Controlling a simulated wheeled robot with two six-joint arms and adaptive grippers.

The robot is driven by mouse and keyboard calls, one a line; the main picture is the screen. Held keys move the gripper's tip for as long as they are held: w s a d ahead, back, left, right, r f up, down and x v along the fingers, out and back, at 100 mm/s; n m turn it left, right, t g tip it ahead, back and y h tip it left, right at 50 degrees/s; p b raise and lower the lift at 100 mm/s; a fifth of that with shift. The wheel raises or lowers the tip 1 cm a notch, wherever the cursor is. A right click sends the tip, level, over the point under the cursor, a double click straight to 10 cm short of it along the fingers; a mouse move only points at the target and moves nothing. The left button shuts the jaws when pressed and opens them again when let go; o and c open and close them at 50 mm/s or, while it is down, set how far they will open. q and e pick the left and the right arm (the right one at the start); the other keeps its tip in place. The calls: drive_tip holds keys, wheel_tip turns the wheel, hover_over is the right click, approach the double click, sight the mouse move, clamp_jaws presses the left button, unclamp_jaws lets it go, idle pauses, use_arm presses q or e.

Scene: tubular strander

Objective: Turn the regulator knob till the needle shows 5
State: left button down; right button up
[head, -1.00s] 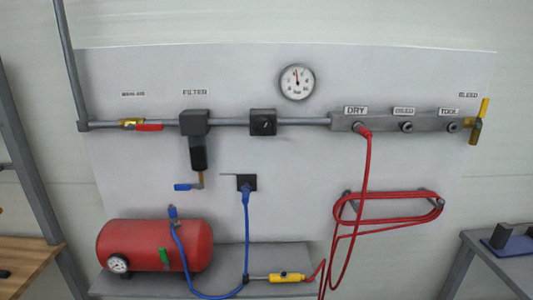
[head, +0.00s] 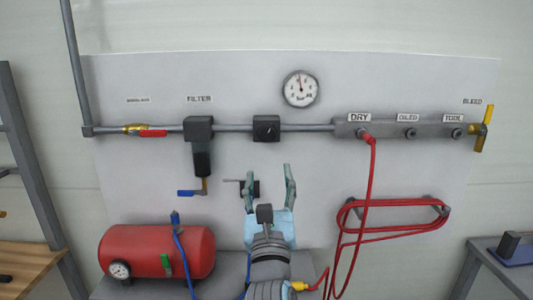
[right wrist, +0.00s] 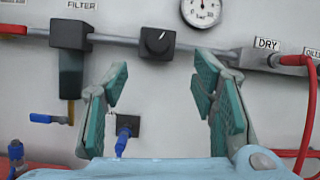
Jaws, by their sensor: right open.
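The regulator is a black square block with a round knob (head: 266,128) on the grey pipe; in the right wrist view the knob (right wrist: 157,42) shows a light mark near its upper right. The round white gauge (head: 300,88) hangs above and right of it, its needle pointing almost straight up; its digits are too small to read surely. In the right wrist view the gauge (right wrist: 201,12) is cut by the top edge. My right gripper (head: 267,172) is open and empty, below the knob and apart from it. Its fingers (right wrist: 160,80) frame the wall below the knob. My left gripper is out of view.
The filter (head: 201,150) hangs left of the regulator. The grey outlet manifold (head: 385,130) with a red hose (head: 370,185) is to the right. A socket (head: 250,188) with a blue hose sits behind my right gripper. A red tank (head: 157,250) stands at lower left.

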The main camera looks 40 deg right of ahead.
sight(266, 135)
drive_tip(key=shift+y, duration=0.3)
drive_tip(key=p+x, duration=0.1)
drive_tip(key=x, duration=1.2)
drive_tip(key=shift+w+d+f, duration=0.1)
drive_tip(key=shift+w, duration=0.05)
drive_tip(key=shift+w+d+r, duration=0.25)
drive_tip(key=shift+w, duration=0.15)
drive_tip(key=shift+c, duration=0.4)
drive_tip(key=c, duration=1.1)
drive_tip(key=shift+o, duration=0.2)
drive_tip(key=shift+m+g, duration=0.3)
drive_tip(key=shift+m, duration=0.5)
